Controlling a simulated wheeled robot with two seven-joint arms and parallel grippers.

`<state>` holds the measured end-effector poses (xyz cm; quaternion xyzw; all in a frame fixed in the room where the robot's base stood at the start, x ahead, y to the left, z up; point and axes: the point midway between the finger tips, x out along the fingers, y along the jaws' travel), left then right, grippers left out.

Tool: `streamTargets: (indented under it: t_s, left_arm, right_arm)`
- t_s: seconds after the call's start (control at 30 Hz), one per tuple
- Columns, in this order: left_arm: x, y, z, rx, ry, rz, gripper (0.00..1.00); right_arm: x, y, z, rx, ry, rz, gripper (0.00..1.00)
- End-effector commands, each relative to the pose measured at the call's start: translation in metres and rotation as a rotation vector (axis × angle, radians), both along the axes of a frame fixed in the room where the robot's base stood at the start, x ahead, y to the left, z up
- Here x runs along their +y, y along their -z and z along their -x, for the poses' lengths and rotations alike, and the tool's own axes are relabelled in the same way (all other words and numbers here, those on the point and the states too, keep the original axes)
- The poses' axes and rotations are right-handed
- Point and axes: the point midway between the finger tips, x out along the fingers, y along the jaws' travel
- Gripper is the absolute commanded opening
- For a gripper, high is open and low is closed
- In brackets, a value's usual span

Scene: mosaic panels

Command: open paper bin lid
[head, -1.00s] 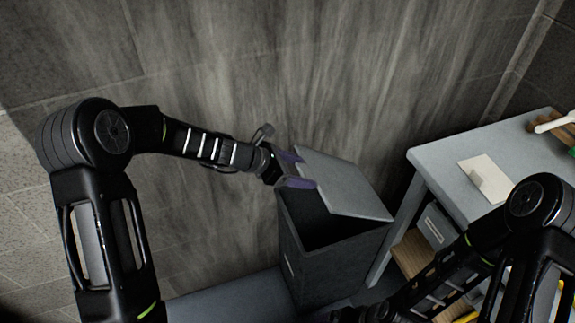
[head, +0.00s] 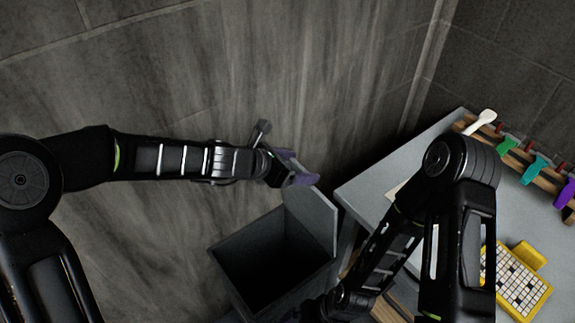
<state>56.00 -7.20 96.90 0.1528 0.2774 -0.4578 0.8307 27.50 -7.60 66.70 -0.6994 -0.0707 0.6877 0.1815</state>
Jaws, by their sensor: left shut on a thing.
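The paper bin (head: 262,272) is a dark grey box standing near the wall, with its top open and a dark interior. Its light grey lid (head: 315,217) stands raised, roughly upright, along the bin's right side. My left gripper (head: 300,171) has purple fingers and is shut on the lid's upper edge at the corner. My right arm comes in over the table at the right, and its lower end reaches down near the bin's right side. My right gripper is not clearly visible at the bottom of the picture.
A grey table (head: 385,178) stands right of the bin. On it are a yellow tray with a mosaic panel (head: 514,284) and a wooden rack (head: 522,160) holding several coloured-handled tools. A grey stone wall (head: 200,60) rises behind the bin.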

Motion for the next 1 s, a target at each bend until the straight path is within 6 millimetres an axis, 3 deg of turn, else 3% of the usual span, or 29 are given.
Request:
streamTargets:
  t_s: [0.47,0.5,0.73,1.0]
  left_arm:
    - [-0.0031,-0.0028,0.0009,-0.002,-0.001,0.002,0.00]
    - [-0.0031,-0.0028,0.0009,-0.003,-0.001,0.003,0.75]
    - [-0.0026,-0.0017,0.0013,-0.001,-0.001,0.001,0.94]
    - [-0.0019,-0.0015,0.0017,0.000,-0.001,0.000,0.95]
  right_arm:
    - [0.0003,-0.0002,0.0004,0.000,-0.001,-0.001,1.00]
    - [0.0003,-0.0002,0.0004,0.000,-0.001,-0.001,1.00]
    - [0.0003,-0.0002,0.0003,0.001,-0.001,0.000,1.00]
    - [0.0002,-0.0003,0.0002,0.000,-0.001,0.000,1.00]
